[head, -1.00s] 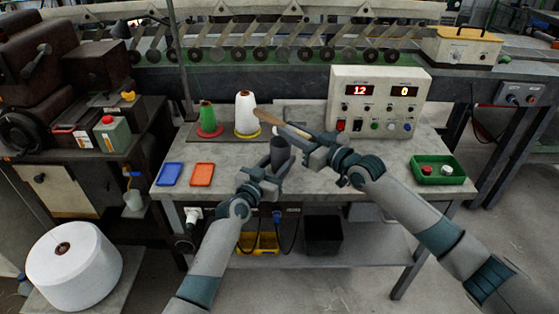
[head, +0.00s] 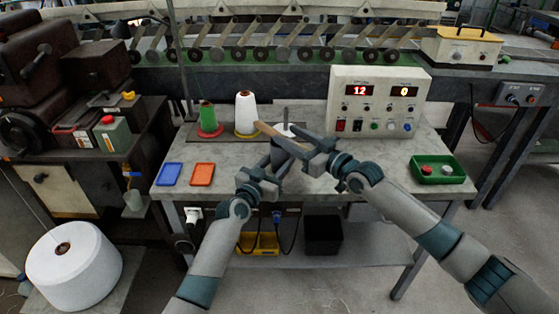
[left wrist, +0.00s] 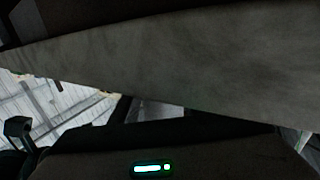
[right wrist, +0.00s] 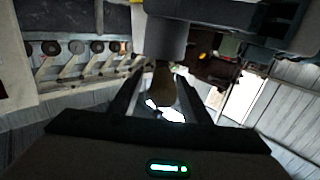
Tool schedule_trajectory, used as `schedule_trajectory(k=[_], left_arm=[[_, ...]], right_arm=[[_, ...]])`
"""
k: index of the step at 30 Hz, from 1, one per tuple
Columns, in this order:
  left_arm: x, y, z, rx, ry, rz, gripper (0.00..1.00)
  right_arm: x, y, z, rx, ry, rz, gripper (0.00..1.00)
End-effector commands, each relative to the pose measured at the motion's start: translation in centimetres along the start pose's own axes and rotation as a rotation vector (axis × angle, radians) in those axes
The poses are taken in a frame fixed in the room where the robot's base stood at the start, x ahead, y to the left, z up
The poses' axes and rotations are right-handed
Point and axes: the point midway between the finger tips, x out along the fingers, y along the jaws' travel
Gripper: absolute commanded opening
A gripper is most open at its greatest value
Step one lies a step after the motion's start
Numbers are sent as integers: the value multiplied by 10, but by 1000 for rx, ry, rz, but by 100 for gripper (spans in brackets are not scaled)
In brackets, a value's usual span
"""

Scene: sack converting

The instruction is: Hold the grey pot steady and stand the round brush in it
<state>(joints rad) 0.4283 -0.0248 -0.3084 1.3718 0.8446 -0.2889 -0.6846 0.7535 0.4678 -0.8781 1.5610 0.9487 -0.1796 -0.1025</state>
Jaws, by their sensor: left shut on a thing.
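The grey pot (head: 281,158) is dark and narrow, and it stands between my two grippers in the head view. My left gripper (head: 270,172) is shut on it. A grey surface (left wrist: 190,75), close up, fills much of the left wrist view. The round brush (head: 267,130) has a wooden handle that slants across above the pot, its free end to the upper left. My right gripper (head: 302,150) is shut on the brush and close above the pot. The brown handle (right wrist: 163,88) shows between its fingers in the right wrist view. The brush's lower end is hidden.
A white cone (head: 245,113), a green cone (head: 208,117) and a bare spindle (head: 285,117) stand behind the pot. The control box (head: 378,103) is at the back right. Blue (head: 169,174) and orange (head: 202,175) trays lie left; a green tray (head: 438,170) lies right.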

Motion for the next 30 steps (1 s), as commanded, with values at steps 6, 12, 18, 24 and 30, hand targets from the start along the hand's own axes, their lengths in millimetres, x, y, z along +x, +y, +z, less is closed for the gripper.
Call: schedule_trajectory(k=[6,12,18,24,30], left_arm=[[0,0,0,0,0,0,20],[0,0,0,0,0,0,20],[0,0,0,0,0,0,20],[0,0,0,0,0,0,20],[0,0,0,0,0,0,20]], right_arm=[[-5,0,1,1,-1,0,43],[-25,0,1,1,-2,1,43],[-59,1,1,-1,-2,1,43],[-94,0,1,0,-2,0,43],[-115,0,1,0,-1,0,43]])
